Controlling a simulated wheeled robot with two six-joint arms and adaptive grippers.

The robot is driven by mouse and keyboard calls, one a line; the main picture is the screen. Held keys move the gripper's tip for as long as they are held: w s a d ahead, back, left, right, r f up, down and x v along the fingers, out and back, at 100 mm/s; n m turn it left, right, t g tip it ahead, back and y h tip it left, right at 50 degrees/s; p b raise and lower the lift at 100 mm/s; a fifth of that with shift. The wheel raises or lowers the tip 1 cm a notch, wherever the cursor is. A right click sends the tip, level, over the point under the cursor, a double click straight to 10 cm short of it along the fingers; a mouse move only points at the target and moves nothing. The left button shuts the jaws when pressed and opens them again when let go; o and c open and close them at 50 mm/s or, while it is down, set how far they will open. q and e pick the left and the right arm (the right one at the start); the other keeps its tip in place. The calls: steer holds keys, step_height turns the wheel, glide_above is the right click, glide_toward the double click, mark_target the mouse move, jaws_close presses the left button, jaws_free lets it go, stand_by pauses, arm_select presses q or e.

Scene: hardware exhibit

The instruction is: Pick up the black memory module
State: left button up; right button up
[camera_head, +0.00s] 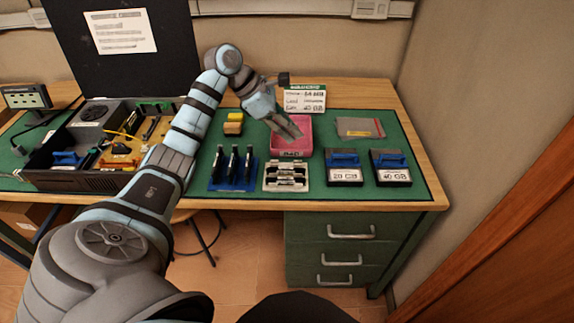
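My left gripper (291,129) hangs over the pink tray (304,148) with its fingers pointing down and to the right. Its fingertips are small and dark, and I cannot tell whether they are apart or hold anything. Several black upright boards (233,163) stand in a blue-based rack to the left of the tray. A pale holder (286,177) with dark and light strips sits in front of the tray. I cannot tell for sure which of these dark pieces is the black memory module. My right gripper is not in view.
An open computer case (75,179) stands at the left. Two drives, labelled 20 GB (345,175) and 40 GB (391,176), lie at the right. A grey bag (360,128), yellow blocks (233,124) and a sign (305,97) are farther back on the green mat (418,188).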

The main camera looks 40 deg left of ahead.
arm_select(q)
steer(key=s+a+g+y+b, duration=0.1)
steer(key=s+a+g+y, duration=0.1)
steer(key=s+a, duration=0.3)
steer(key=b, duration=0.3)
glide_above(282, 171)
steer(key=a, duration=0.2)
step_height(282, 171, down, 8)
steer(key=shift+s+d+r, duration=0.1)
steer(key=shift+s+r, duration=0.05)
steer(key=x, duration=0.5)
steer(key=shift+s+d, duration=0.2)
steer(key=shift+s, duration=0.1)
steer(key=shift+w+d+f, duration=0.1)
steer(key=shift+w+f, duration=0.1)
steer(key=shift+f, duration=0.1)
jaws_close()
